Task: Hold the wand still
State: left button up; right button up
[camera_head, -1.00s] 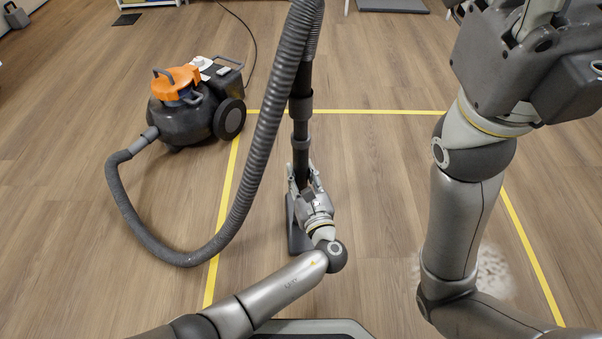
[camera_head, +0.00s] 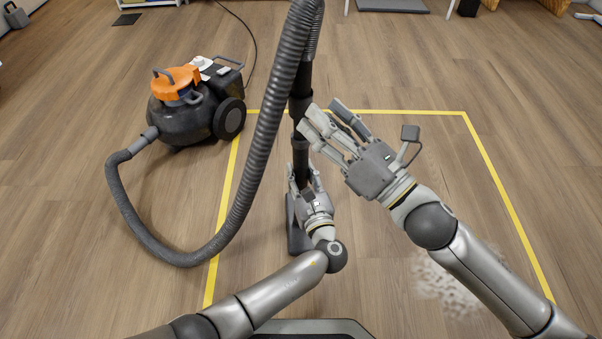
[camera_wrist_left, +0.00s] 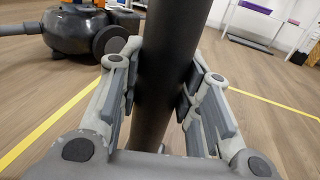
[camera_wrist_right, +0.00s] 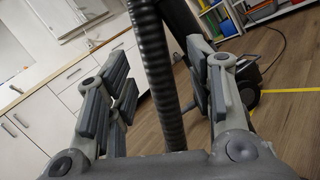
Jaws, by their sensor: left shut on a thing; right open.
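The wand (camera_head: 301,108) is a dark upright tube in the middle of the head view, with its floor head (camera_head: 296,225) on the floor. My left gripper (camera_head: 304,182) is shut around the wand's lower part. In the left wrist view the tube (camera_wrist_left: 165,75) stands between both fingers. My right gripper (camera_head: 330,120) is open just right of the wand's upper part. In the right wrist view the ribbed hose (camera_wrist_right: 155,70) and the dark tube (camera_wrist_right: 188,25) appear between and beyond its spread fingers. I cannot tell whether its fingers touch the wand.
The vacuum body (camera_head: 195,105), with an orange top, stands at the left. Its ribbed hose (camera_head: 262,140) loops along the floor and rises beside the wand. Yellow tape (camera_head: 490,180) marks a floor area. A pale dusty patch (camera_head: 440,285) lies partly under my right arm.

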jog(key=d+f+n+g+h, duration=0.1)
jog(key=d+f+n+h, duration=0.25)
jog(key=f, duration=0.65)
jog(key=x, duration=1.2)
jog(key=shift+w+a+r, duration=0.1)
jog(key=shift+a+r, duration=0.2)
jog(key=shift+r, duration=0.05)
grip_shut()
jog(key=shift+r, duration=0.15)
